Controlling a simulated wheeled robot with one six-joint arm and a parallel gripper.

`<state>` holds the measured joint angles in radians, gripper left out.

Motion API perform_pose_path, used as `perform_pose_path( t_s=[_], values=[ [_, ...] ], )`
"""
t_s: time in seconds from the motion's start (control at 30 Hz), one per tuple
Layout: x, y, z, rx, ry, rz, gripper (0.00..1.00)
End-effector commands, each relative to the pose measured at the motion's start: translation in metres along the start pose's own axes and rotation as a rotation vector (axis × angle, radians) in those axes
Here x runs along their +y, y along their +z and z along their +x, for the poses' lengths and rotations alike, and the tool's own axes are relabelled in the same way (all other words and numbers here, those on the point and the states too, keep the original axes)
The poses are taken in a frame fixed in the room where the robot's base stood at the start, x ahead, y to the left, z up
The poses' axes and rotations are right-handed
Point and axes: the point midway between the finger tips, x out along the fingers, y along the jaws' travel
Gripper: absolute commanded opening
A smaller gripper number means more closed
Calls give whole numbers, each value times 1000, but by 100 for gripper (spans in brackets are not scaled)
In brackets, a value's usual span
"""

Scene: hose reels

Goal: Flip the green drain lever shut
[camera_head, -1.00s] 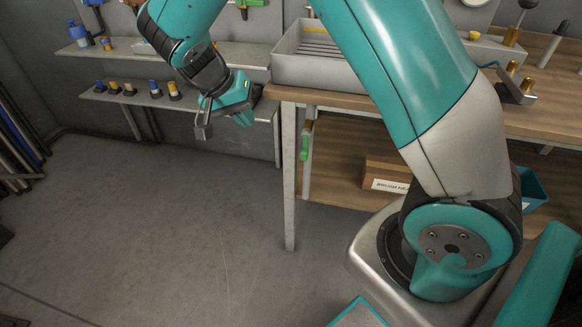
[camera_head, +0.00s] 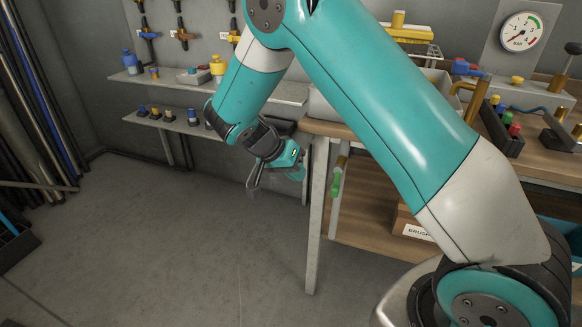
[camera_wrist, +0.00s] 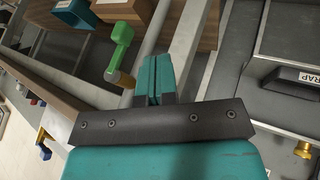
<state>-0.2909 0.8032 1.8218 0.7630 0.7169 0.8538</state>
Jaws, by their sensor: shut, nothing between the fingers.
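The green drain lever (camera_head: 337,183) hangs down beside the front left leg of the workbench in the head view. In the wrist view the green lever (camera_wrist: 121,45) shows left of my fingers, with its brass-coloured valve end (camera_wrist: 120,78) at its base. My gripper (camera_head: 297,171) is left of the lever and bench leg in the head view, at about the lever's height. In the wrist view my gripper's teal fingers (camera_wrist: 155,76) are shut together and empty. A gap shows between fingers and lever in the wrist view; depth is hard to judge.
The bench leg (camera_head: 316,220) stands between my gripper and the lever in the head view. A cardboard box (camera_head: 408,224) sits on the lower shelf. Wall shelves (camera_head: 240,90) are behind my arm. A labelled dark bin (camera_wrist: 290,82) is at right in the wrist view.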

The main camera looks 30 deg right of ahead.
Motion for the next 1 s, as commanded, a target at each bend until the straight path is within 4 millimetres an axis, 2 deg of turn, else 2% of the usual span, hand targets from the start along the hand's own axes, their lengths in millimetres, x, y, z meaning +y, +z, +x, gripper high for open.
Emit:
perform_pose_path(
  t_s=[0.03, 0.2, 0.3, 0.5, 1.0],
  values=[
    [0, 1, 14, -2, 4, 0, 0],
    [0, 1, 48, -2, 2, -1, 0],
    [16, 0, 53, -1, 1, 1, 0],
    [32, 0, 62, -1, -2, 0, 0],
    [36, 0, 64, 0, 3, -3, 0]
  ],
)
